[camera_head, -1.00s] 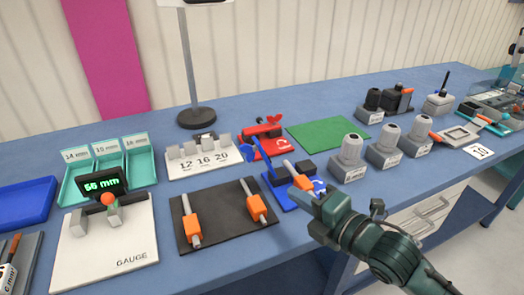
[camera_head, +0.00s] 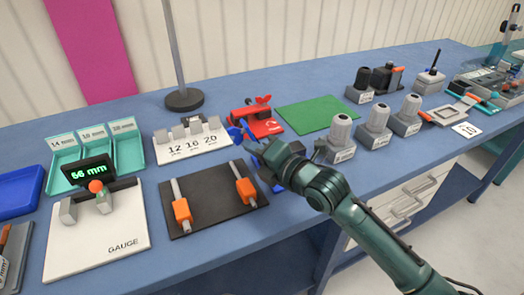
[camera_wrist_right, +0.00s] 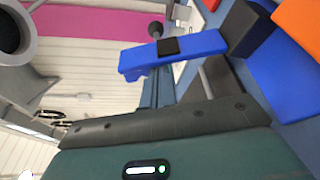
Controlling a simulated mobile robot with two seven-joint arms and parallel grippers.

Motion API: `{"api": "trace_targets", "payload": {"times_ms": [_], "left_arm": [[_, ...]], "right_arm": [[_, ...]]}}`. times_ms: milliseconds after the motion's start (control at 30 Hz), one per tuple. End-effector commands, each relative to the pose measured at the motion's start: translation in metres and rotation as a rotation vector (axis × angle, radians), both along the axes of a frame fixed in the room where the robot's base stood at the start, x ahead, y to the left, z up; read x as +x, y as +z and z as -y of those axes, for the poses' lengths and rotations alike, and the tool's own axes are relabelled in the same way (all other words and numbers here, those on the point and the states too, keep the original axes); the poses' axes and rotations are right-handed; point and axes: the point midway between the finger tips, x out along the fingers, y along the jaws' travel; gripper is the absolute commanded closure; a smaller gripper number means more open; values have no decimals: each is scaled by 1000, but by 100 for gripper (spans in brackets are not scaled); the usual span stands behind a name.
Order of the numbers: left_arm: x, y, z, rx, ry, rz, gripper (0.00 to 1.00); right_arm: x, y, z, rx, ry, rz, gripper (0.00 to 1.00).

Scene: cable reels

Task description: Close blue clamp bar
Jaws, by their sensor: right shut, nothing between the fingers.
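The blue clamp is mostly hidden behind my right gripper in the head view. Only the round blue end of its bar (camera_head: 238,134) and a bit of blue near the gripper show. In the right wrist view the blue clamp bar (camera_wrist_right: 195,50) stands out from a dark hinge block (camera_wrist_right: 247,28), with a dark pad on it. The blue base (camera_wrist_right: 292,75) and an orange piece (camera_wrist_right: 298,18) lie beside it. My right gripper (camera_head: 262,154) is shut and empty, close to the bar; contact cannot be told. My left gripper is out of view.
A red clamp (camera_head: 258,120) stands just behind, next to a green mat (camera_head: 318,117). A black board (camera_head: 214,225) with two orange-collared rods lies to the left. Grey-capped holders (camera_head: 341,135) stand to the right. A white number stand (camera_head: 190,145) is behind left.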

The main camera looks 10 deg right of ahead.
Motion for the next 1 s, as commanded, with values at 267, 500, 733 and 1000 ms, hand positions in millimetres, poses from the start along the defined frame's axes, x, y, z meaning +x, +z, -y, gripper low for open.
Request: {"api": "trace_targets", "payload": {"times_ms": [267,500,733,1000], "left_arm": [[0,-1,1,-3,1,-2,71],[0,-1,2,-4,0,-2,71],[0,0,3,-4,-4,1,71],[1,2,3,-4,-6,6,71]], "right_arm": [[0,0,-1,1,0,1,100],[1,1,1,24,1,-6,100],[2,2,4,60,0,-20,100],[4,4,8,121,-1,-38,100]]}}
